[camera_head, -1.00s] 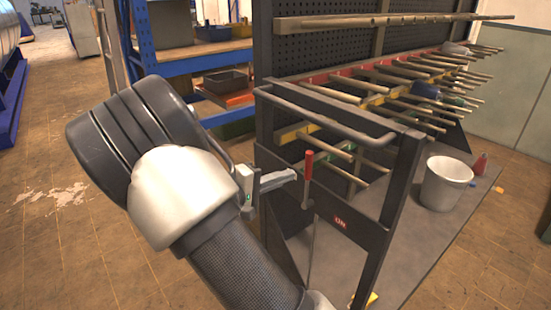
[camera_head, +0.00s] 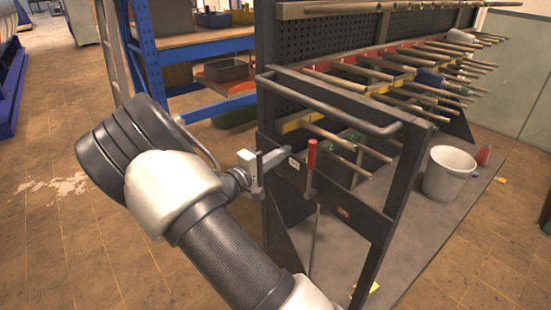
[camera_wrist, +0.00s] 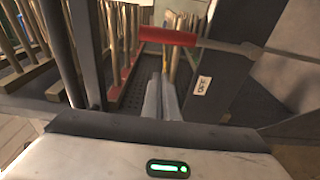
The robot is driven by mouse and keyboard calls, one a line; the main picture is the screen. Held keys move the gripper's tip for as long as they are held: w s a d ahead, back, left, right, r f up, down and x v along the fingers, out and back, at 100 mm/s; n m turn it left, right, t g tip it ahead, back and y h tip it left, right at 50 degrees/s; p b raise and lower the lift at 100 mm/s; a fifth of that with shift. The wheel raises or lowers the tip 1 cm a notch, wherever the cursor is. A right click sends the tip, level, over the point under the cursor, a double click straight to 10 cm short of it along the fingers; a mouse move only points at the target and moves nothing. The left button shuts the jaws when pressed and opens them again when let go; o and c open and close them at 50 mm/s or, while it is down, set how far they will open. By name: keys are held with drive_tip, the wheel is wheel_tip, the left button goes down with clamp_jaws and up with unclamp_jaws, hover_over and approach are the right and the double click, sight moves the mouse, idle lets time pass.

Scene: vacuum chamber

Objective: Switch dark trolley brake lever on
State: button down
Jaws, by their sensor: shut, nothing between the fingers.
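The dark trolley (camera_head: 383,215) stands right of my arm, with a bent bar handle along its top. Its brake lever (camera_head: 311,158) has a red grip and stands upright on the side crossbar; a red ON label (camera_head: 344,213) is to its lower right. In the wrist view the red grip (camera_wrist: 168,36) lies across the top, just beyond my fingertips. My gripper (camera_head: 284,156) is shut and empty, just left of the lever, near a small white label (camera_head: 294,162). It also shows in the wrist view (camera_wrist: 160,78). Whether it touches the lever is unclear.
The trolley's handle bar (camera_head: 335,103) runs above my gripper. Rows of rods (camera_head: 400,95) stick out from its perforated panel. A white bucket (camera_head: 449,173) stands on its base plate. A blue shelf rack (camera_head: 147,60) is behind my arm. Floor at left is open.

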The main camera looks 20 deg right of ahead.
sight(313, 169)
drive_tip(key=d, duration=0.1)
drive_tip(key=s+d, duration=0.1)
drive_tip(key=d, duration=0.2)
drive_tip(key=shift+s+d+p, duration=0.35)
drive_tip(key=shift+d, duration=0.05)
drive_tip(key=shift+s+f+b, duration=0.1)
drive_tip(key=shift+f+b, duration=0.05)
drive_tip(key=shift+b, duration=0.3)
